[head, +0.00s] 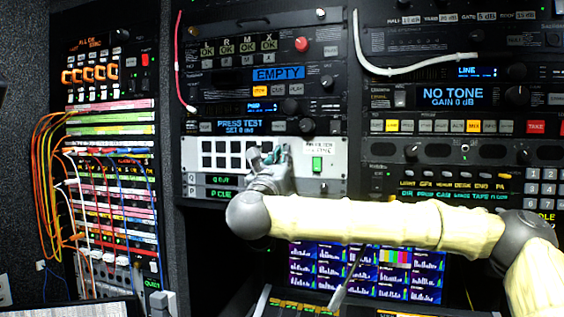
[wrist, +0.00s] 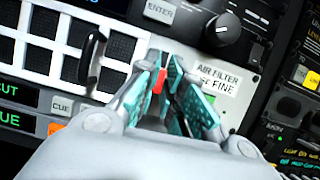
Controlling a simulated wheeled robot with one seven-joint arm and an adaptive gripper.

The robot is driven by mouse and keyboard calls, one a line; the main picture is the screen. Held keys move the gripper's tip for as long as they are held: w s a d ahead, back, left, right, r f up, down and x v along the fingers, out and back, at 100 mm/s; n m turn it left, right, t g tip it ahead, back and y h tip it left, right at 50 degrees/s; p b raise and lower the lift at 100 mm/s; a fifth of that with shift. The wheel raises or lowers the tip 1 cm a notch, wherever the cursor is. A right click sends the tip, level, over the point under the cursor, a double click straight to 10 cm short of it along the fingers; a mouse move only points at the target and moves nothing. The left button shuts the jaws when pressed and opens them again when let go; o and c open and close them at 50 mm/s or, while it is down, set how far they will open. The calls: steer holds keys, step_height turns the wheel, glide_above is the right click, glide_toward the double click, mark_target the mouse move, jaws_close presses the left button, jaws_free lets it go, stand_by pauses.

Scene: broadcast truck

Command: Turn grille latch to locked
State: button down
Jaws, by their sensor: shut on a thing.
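The grille (head: 225,155) is a white panel with rows of dark square openings, left of my gripper in the head view. It also shows, tilted, in the wrist view (wrist: 68,32), with a black handle (wrist: 91,56) standing out from it. My gripper (head: 279,153) is at the grille's right side. In the wrist view my gripper (wrist: 170,73) has its teal-padded fingers closed around a small red piece, apparently the grille latch (wrist: 158,80). The fingers hide most of the latch, so I cannot tell its angle or whether it is locked.
A label reading AIR FILTER (wrist: 217,79) is right of the fingers. Colourful patch cables (head: 50,150) hang at the left; meter screens (head: 370,268) lie below my arm.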

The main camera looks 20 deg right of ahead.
steer(key=shift+s+r+n+g+y, duration=0.15)
steer(key=shift+n+y, duration=1.25)
steer(key=shift+n, duration=2.2)
steer(key=shift+w+n+g+y, duration=0.2)
steer(key=shift+n+y, duration=1.2)
steer(key=shift+n, duration=2.2)
steer(key=shift+s+r+n+g+y, duration=0.2)
steer(key=shift+n+y, duration=1.2)
steer(key=shift+n, duration=2.2)
steer(key=shift+f, duration=0.25)
steer(key=c, duration=1.6)
jaws_free()
steer(key=shift+o, duration=0.2)
steer(key=v, duration=1.1)
steer(key=shift+s, duration=0.4)
